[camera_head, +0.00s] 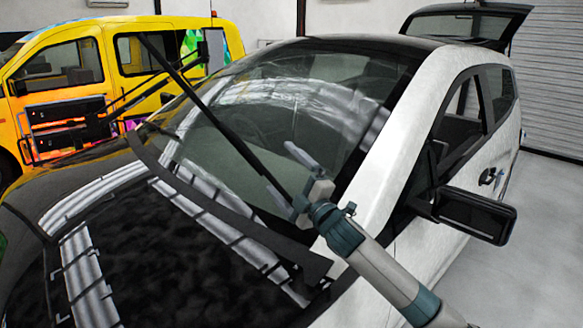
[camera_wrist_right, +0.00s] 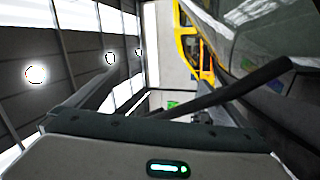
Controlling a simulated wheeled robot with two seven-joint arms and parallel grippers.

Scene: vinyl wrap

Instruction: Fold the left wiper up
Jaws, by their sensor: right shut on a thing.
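The dark, thin wiper (camera_head: 215,117) slants across the white car's windshield (camera_head: 265,105) in the head view. Its upper left end shows past the car's outline, against the yellow van. My right gripper (camera_head: 287,178) is shut on the wiper near its lower right end, in front of the windshield's lower right part. The fingers hide the grasped part. In the right wrist view a dark bar, seemingly the wiper (camera_wrist_right: 235,88), runs diagonally from above the gripper body to the upper right. My left gripper is not in view.
The dark hood (camera_head: 170,255) with light reflections lies below the windshield. A black side mirror (camera_head: 475,213) juts out to the right of my right arm. A yellow van (camera_head: 70,75) stands at the left. Dark thin bars (camera_head: 160,82) show before it. Grey floor is clear at right.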

